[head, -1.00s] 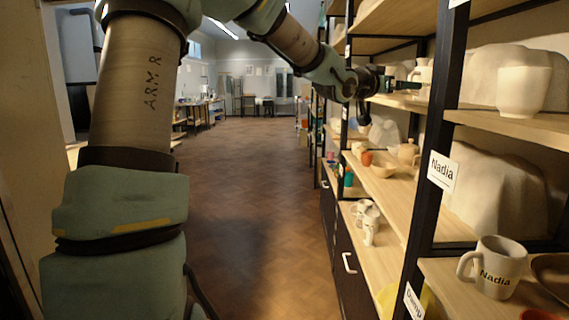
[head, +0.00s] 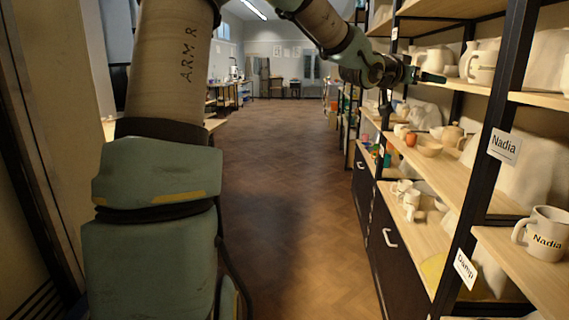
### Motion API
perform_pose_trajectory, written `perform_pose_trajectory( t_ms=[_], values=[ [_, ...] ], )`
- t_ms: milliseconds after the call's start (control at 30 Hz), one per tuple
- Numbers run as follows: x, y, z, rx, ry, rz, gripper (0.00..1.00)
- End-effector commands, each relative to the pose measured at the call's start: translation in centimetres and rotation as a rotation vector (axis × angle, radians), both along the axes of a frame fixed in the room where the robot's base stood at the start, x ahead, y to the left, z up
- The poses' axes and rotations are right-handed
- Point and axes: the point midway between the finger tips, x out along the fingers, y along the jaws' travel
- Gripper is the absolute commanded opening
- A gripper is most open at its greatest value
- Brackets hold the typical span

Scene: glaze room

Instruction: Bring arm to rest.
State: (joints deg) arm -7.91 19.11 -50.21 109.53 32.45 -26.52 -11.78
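My arm rises at the left of the head view and reaches across the top toward the shelving on the right. My gripper (head: 432,78) is at the arm's far end, pointing right, close to the upper shelf with pale pots. Its fingers are small and seen from the side, so I cannot tell whether they are open or shut. I see nothing clearly held in it.
Drawers (head: 388,250) stand below. The wooden floor (head: 290,200) down the middle is clear. A wall is close at left.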

Motion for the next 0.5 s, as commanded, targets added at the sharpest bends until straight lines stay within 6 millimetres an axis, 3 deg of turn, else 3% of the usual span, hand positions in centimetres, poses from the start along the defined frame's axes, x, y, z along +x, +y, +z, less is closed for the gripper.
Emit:
perform_pose_trajectory(
  t_ms=[267,367,500],
  values=[
    [0.9,3.6,-5.2,0.127,0.090,0.092,1.00],
    [1.2,5.9,-7.9,0.193,0.145,0.144,1.00],
    [1.1,10.4,-12.3,0.302,0.243,0.237,1.00]
  ],
)
